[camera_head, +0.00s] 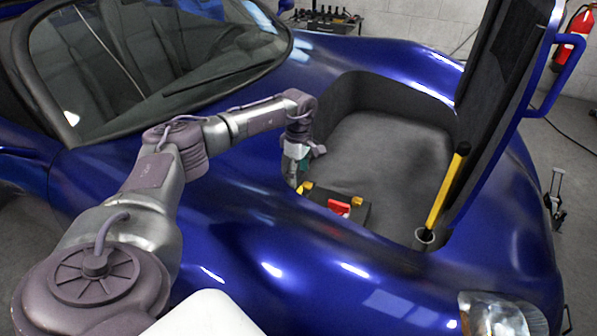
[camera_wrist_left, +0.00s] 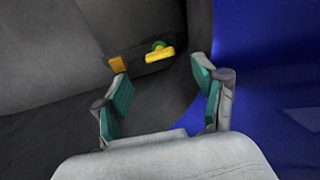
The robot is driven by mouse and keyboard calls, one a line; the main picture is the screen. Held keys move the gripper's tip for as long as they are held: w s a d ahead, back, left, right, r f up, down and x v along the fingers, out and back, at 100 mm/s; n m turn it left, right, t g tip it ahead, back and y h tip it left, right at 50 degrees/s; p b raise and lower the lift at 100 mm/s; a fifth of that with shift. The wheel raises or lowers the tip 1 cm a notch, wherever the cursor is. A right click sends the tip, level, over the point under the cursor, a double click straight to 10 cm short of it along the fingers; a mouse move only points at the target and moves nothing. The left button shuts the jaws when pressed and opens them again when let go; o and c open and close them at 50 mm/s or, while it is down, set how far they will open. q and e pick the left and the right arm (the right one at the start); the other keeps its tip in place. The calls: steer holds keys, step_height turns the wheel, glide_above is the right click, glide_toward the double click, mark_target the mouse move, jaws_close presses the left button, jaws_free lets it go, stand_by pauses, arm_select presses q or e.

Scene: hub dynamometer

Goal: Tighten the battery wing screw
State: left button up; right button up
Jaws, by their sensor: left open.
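A dark battery box (camera_head: 358,219) sits at the near edge of the car's front compartment. A red part (camera_head: 340,207) is on top of it, and a yellow part (camera_head: 305,187) shows at its left end. My left gripper (camera_head: 298,172) hangs just above and left of the yellow part. In the left wrist view my left gripper (camera_wrist_left: 160,85) is open and empty. Beyond its fingertips are a yellow piece (camera_wrist_left: 161,54) with a green ring and an orange block (camera_wrist_left: 118,64), both apart from the fingers. I cannot tell for sure which piece is the wing screw.
The blue car body (camera_head: 260,215) surrounds the dark compartment (camera_head: 385,150), whose floor is mostly clear. The raised lid (camera_head: 500,90) and a yellow-and-black strut (camera_head: 445,190) stand on the right. A fire extinguisher (camera_head: 575,35) hangs at the back right.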

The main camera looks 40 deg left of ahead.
arm_select(q)
step_height(320, 180, up, 6)
stand_by(0.5)
